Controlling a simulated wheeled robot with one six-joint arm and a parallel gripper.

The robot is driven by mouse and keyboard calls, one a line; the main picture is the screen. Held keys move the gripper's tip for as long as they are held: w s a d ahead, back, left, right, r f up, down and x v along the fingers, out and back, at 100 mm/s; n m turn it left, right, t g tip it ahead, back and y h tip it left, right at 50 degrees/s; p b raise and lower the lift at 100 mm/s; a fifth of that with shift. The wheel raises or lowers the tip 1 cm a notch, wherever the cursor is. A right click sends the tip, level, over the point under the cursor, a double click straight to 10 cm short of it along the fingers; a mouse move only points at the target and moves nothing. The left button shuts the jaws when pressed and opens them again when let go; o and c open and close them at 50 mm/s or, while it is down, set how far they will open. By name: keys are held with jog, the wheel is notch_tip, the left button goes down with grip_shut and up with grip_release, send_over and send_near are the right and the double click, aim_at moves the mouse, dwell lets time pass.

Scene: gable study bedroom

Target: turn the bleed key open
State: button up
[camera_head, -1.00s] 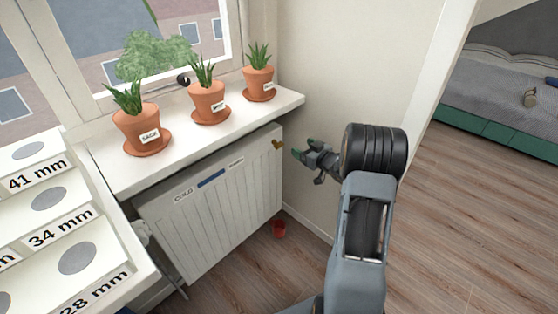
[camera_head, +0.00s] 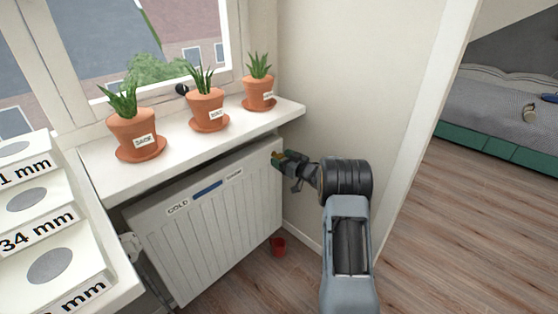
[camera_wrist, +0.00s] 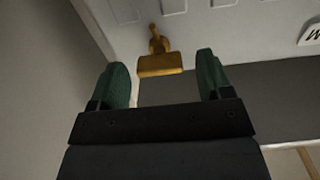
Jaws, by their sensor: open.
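The brass bleed key (camera_wrist: 160,65) shows in the wrist view, sticking out from the radiator's white face with its flat bow crosswise. My gripper (camera_wrist: 160,78) is open, with one green fingertip on each side of the key and gaps between. The key's bow lies between the fingertips near their ends, and no contact shows. In the head view my gripper (camera_head: 278,158) is at the radiator's upper right corner and mostly covers the key. The white radiator (camera_head: 215,215) hangs under the window sill and carries a COLD label.
The window sill (camera_head: 185,135) juts out above the radiator, with several potted plants (camera_head: 208,110) on it. A wall is close on the right. A stepped white stand (camera_head: 45,230) is at the left.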

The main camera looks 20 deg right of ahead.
jog(key=shift+x, duration=0.85)
jog(key=shift+c, duration=0.3)
jog(key=c, duration=0.9)
jog(key=shift+o, duration=0.2)
